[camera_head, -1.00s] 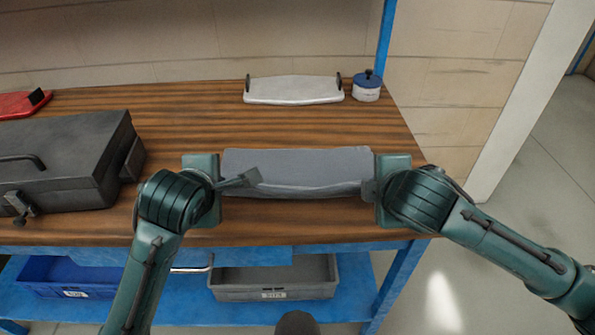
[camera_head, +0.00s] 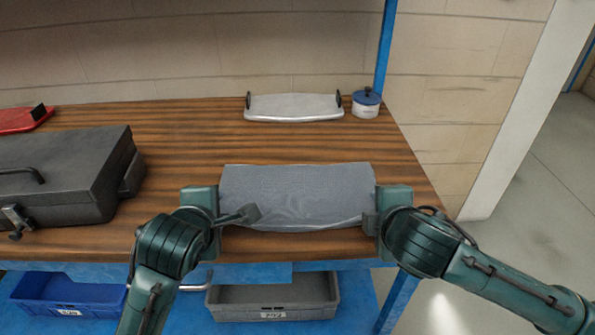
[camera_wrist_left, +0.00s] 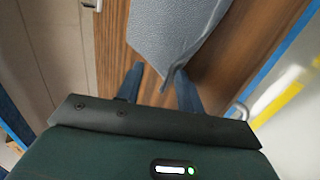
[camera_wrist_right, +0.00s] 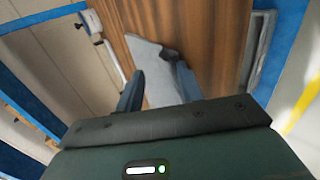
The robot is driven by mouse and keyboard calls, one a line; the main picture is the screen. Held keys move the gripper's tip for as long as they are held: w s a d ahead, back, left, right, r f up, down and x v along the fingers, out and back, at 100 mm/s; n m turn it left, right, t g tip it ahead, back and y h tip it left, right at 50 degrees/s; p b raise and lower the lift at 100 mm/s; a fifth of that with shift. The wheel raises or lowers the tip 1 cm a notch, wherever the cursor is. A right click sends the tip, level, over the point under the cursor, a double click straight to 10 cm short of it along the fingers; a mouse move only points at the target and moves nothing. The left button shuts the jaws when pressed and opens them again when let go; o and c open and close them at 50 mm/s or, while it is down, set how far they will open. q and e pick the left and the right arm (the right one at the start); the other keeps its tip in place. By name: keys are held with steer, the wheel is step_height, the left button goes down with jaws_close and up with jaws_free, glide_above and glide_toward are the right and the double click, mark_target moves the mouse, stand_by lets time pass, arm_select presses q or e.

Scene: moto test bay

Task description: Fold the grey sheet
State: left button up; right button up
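The grey sheet (camera_head: 297,193) lies on the wooden workbench as a wide strip between my two grippers. Its front edge shows a double line, like layered cloth. My left gripper (camera_head: 247,213) is at its front left corner, one dark finger over the cloth. In the left wrist view a corner of the sheet (camera_wrist_left: 168,38) comes to a point between my left fingers (camera_wrist_left: 160,76), which stand apart. My right gripper (camera_head: 371,222) is at the front right corner. In the right wrist view the sheet (camera_wrist_right: 147,53) reaches between its spread fingers (camera_wrist_right: 158,78). The sheet's underside is hidden.
A dark toolbox (camera_head: 60,175) stands at left on the bench (camera_head: 190,130), with a red object (camera_head: 18,121) behind it. A white tray (camera_head: 293,107) and a blue-lidded jar (camera_head: 366,103) stand at the back. Blue (camera_head: 68,292) and grey (camera_head: 273,297) bins sit below.

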arm_select(q)
steer(key=shift+r, duration=0.4)
arm_select(e)
steer(key=shift+r, duration=0.4)
arm_select(q)
steer(key=s+r, duration=0.1)
steer(key=r, duration=0.1)
steer(key=s+r, duration=0.1)
steer(key=r, duration=0.2)
steer(key=s+r, duration=0.2)
steer(key=r, duration=0.1)
steer(key=shift+r, duration=0.1)
arm_select(e)
steer(key=s+r, duration=0.1)
steer(key=r, duration=0.1)
steer(key=s+r, duration=0.1)
steer(key=r, duration=0.2)
steer(key=s+r, duration=0.2)
steer(key=r, duration=0.1)
steer(key=shift+r, duration=0.1)
arm_select(q)
steer(key=shift+s, duration=0.1)
arm_select(e)
steer(key=shift+s, duration=0.1)
